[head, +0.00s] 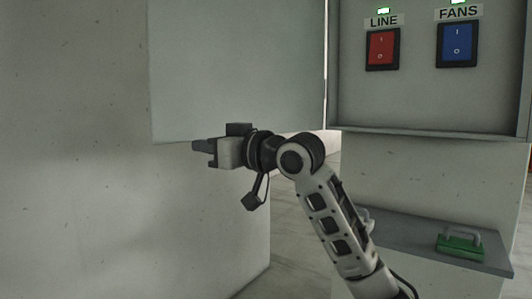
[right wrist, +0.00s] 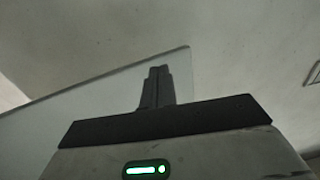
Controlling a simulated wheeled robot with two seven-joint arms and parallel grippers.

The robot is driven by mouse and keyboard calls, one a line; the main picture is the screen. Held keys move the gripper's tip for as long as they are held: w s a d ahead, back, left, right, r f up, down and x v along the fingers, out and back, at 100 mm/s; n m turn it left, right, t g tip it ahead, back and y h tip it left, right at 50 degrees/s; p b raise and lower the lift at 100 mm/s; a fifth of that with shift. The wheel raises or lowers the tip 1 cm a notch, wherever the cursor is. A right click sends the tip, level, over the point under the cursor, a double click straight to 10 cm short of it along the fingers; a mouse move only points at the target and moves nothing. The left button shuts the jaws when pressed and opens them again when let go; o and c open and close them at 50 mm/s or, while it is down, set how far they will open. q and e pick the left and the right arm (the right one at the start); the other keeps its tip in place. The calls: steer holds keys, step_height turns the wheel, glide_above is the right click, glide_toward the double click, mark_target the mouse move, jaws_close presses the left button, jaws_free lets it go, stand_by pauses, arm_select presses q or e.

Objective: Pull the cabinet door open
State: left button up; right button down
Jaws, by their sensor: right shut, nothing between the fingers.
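The cabinet (head: 420,100) stands at the right in the head view, with its front uncovered and its switches showing. The cabinet door (head: 235,65) appears as a large pale flat panel to the left of it, swung well open. My right gripper (head: 203,146) is at the door's lower edge, its fingers pointing left; it is shut and empty. In the right wrist view the closed fingers (right wrist: 157,86) stand against the pale door panel (right wrist: 100,105). I cannot tell whether they touch it. No door handle is visible. My left gripper is out of view.
Inside the cabinet are a red LINE switch (head: 382,51) and a blue FANS switch (head: 457,45), each with a green lamp above. A green padlock-like object (head: 460,245) lies on a grey ledge (head: 410,235) below. A pale wall (head: 75,150) fills the left.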

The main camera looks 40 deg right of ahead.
steer(key=s+b, duration=0.2)
steer(key=s, duration=0.9)
steer(key=w+a+f+m+g+h+p, duration=0.1)
steer(key=w+a+f+g, duration=0.1)
steer(key=f, duration=1.1)
steer(key=w+a+f+m+g+p, duration=0.1)
steer(key=w+a+f, duration=0.15)
steer(key=f, duration=1.15)
arm_select(q)
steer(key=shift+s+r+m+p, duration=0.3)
steer(key=shift+p, duration=0.7)
arm_select(e)
steer(key=s+a+f+g, duration=0.1)
steer(key=s+a+f, duration=0.2)
steer(key=s+f, duration=0.3)
steer(key=s+a+f+g+h, duration=0.1)
steer(key=s+a+f, duration=0.2)
steer(key=s+f, duration=0.3)
steer(key=s+a+f+g, duration=0.1)
steer(key=s+a+f, duration=0.2)
steer(key=s+f, duration=0.4)
step_height(320, 180, down, 3)
steer(key=shift+a, duration=0.4)
